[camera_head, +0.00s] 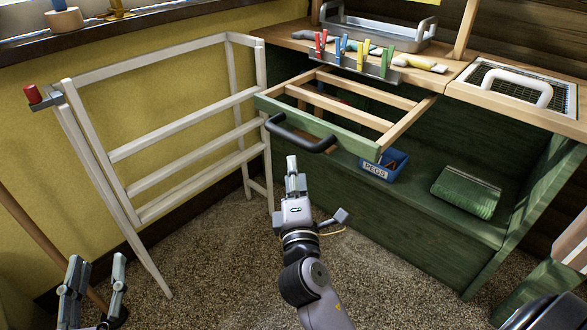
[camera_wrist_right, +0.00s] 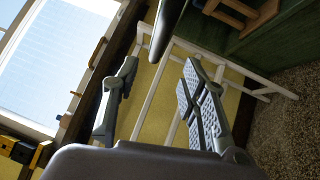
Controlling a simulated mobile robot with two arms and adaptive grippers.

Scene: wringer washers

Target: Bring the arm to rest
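My right gripper (camera_head: 317,187) is in the middle of the head view, in front of and below the pulled-out green-fronted drawer (camera_head: 350,140). Its fingers are spread and hold nothing. The drawer's dark handle (camera_head: 300,134) lies just beyond the fingers, apart from them as far as I can see. In the right wrist view the open fingers (camera_wrist_right: 155,95) show with a dark bar, probably that handle, at the top. My left gripper (camera_head: 96,285) is at the bottom left of the head view, fingers apart and empty, partly cut off by the frame.
A white drying rack (camera_head: 185,125) stands against the yellow wall, left of the drawer. The green cabinet (camera_head: 430,205) holds a blue pegs box (camera_head: 385,168) and a folded green cloth (camera_head: 467,192). Coloured pegs (camera_head: 340,48) stand on the counter. Carpet (camera_head: 215,265) between the grippers is mostly clear.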

